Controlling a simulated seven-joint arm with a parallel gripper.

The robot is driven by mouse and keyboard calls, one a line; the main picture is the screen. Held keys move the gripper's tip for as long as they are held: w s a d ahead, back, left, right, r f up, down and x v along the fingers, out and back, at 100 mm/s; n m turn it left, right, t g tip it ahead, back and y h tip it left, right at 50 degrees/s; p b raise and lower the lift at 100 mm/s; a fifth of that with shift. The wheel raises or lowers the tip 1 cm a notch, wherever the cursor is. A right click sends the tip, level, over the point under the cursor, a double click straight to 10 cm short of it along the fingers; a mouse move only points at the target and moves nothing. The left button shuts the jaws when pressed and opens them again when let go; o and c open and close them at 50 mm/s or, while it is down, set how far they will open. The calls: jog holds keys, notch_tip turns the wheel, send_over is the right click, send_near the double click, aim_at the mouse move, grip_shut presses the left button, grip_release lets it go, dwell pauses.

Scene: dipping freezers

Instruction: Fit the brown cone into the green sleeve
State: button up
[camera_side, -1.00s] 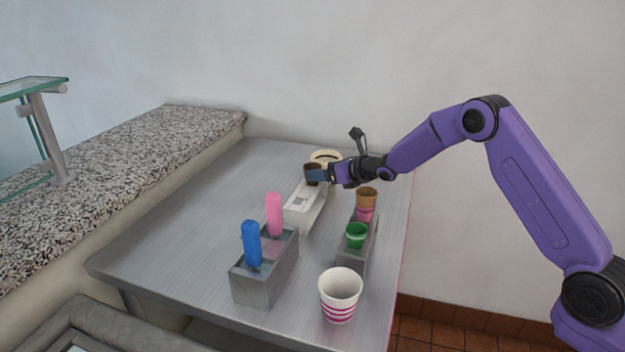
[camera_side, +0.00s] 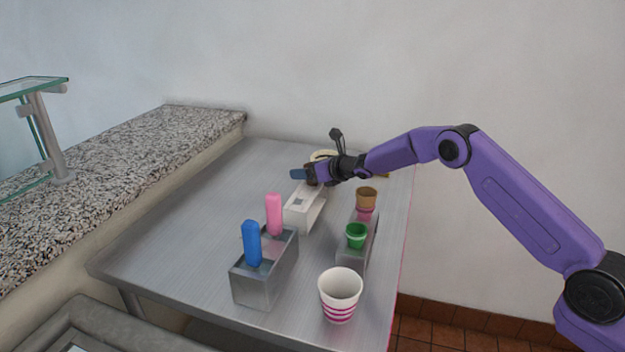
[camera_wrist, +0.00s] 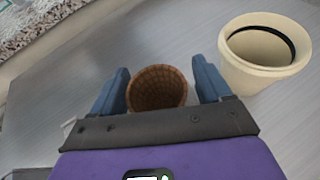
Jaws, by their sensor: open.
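The brown cone (camera_wrist: 158,88) stands between my two blue fingers in the wrist view, with a small gap visible on either side. Its open, woven-looking top faces the camera. In the side view the cone (camera_side: 311,178) is partly hidden by my gripper (camera_side: 303,174), at the far end of the white holder. My gripper also shows in the wrist view (camera_wrist: 162,72); it is open around the cone. The green sleeve (camera_side: 356,235) sits upright in the grey rack, nearer the side camera, well apart from my gripper.
The white holder (camera_side: 304,212) lies by the cone. A tan cone (camera_side: 367,196) in a pink sleeve shares the grey rack. A cream tub (camera_wrist: 262,52) stands close right of my fingers. A grey bin (camera_side: 262,290) with pink and blue bars and a striped cup (camera_side: 340,291) are nearer.

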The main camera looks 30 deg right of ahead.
jog(key=shift+w, duration=0.1)
jog(key=c, duration=0.9)
jog(key=shift+c, duration=0.2)
jog(key=shift+r, duration=4.85)
jog(key=shift+s+a+r+y, duration=0.15)
jog(key=shift+s+r+y, duration=0.15)
jog(key=shift+r, duration=0.05)
jog(key=s+a+r+n+g+y, duration=0.1)
jog(key=s+r+n+g+y, duration=0.1)
jog(key=s, duration=0.7)
jog(key=s+a+r+n+g+y, duration=0.1)
jog(key=s+r+n+g+y, duration=0.1)
jog(key=s+n, duration=0.4)
jog(key=s+a+r+n+g+y, duration=0.2)
jog(key=s+g, duration=0.4)
jog(key=s, duration=0.7)
jog(key=shift+n+y, duration=0.9)
jog(key=shift+n, duration=0.3)
